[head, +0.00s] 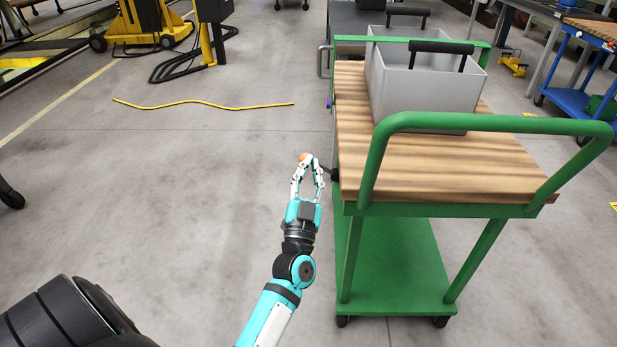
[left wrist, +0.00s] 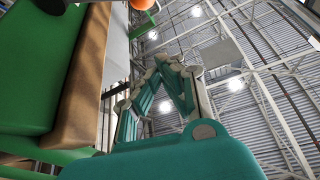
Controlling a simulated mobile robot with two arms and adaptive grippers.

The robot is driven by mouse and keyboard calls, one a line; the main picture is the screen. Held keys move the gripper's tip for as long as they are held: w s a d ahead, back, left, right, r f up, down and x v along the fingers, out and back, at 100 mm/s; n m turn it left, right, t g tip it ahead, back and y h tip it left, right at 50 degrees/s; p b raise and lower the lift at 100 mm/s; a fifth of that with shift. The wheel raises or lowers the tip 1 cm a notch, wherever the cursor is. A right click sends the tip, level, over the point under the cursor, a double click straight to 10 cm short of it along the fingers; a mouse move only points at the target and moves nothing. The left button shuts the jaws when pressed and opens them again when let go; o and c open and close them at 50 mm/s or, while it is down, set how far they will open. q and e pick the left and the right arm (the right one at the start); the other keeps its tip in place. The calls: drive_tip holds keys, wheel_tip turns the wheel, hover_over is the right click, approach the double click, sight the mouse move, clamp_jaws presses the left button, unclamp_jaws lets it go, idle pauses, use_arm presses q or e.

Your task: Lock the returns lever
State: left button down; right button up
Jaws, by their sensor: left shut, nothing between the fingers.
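The lever shows as an orange knob (head: 305,157) and a dark pivot piece (head: 333,174) on the left side of the green cart (head: 395,260). Most of its arm is hidden behind my fingers. In the left wrist view the orange knob (left wrist: 142,4) is cut by the top edge, beside a dark part of the lever. My left gripper (head: 306,168) is shut and empty, its fingertips at the knob; I cannot tell if they touch it. The left wrist view shows the fingers (left wrist: 168,65) meeting below the knob. My right gripper is not in view.
The cart has a wooden top (head: 440,165), a green handle rail (head: 490,122) and a grey open bin (head: 425,90) with black handles. A yellow cable (head: 205,103) lies on the floor to the left. The floor left of the cart is otherwise mostly clear.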

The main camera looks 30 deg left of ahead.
use_arm(q)
drive_tip(key=w+a+f+b, duration=0.1)
drive_tip(key=w+a+b, duration=0.1)
drive_tip(key=w, duration=0.3)
drive_tip(key=shift+a, duration=0.7)
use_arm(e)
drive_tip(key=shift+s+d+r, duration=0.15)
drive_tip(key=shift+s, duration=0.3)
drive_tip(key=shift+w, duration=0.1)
